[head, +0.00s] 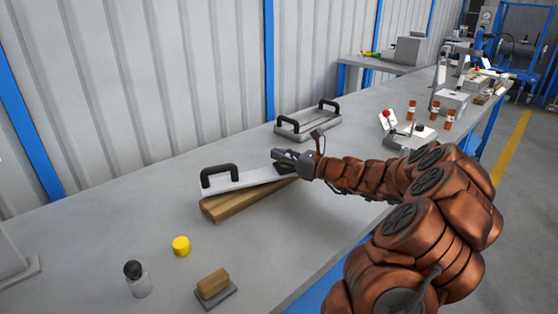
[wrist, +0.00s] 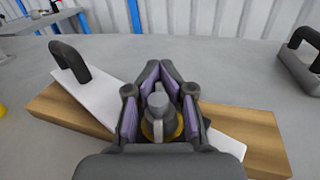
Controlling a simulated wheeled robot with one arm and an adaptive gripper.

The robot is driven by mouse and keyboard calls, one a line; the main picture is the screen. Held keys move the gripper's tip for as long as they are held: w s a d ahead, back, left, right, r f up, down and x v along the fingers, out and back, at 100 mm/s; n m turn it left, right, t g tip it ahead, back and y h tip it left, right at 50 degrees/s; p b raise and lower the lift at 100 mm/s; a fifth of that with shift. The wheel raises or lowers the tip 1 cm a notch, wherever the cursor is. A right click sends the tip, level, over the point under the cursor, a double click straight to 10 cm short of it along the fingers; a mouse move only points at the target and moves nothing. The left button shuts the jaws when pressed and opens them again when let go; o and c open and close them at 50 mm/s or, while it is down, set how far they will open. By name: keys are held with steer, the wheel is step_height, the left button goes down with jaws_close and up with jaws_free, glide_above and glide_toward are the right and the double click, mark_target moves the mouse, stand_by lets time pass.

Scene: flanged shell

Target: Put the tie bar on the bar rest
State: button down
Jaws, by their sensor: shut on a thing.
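The tie bar appears to be the pale flat bar (head: 240,180) with a black arched handle near its left end. It also shows in the wrist view (wrist: 98,97), crossing a wooden block (wrist: 60,108) at an angle. That block (head: 225,207), likely the bar rest, lies beneath the bar; I cannot tell whether they touch. My gripper (head: 283,158) is at the bar's right part. In the wrist view my gripper (wrist: 158,95) is shut around a grey knob with a yellow ring (wrist: 158,115), apparently on the bar. The fingers hide the bar's middle.
A grey plate with two black handles (head: 310,125) lies behind. A yellow cap (head: 181,246), a black-topped bottle (head: 138,280) and a wooden block on a grey base (head: 213,288) stand in front. A grey fixture (head: 410,137) is at right. Bench between is clear.

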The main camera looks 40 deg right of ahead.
steer(key=shift+f, duration=0.55)
steer(key=c, duration=1)
jaws_free()
steer(key=p+v, duration=0.1)
steer(key=v, duration=1)
steer(key=shift+s+d, duration=0.15)
steer(key=shift+s, duration=0.05)
steer(key=shift+s+d, duration=0.1)
steer(key=shift+s, duration=0.15)
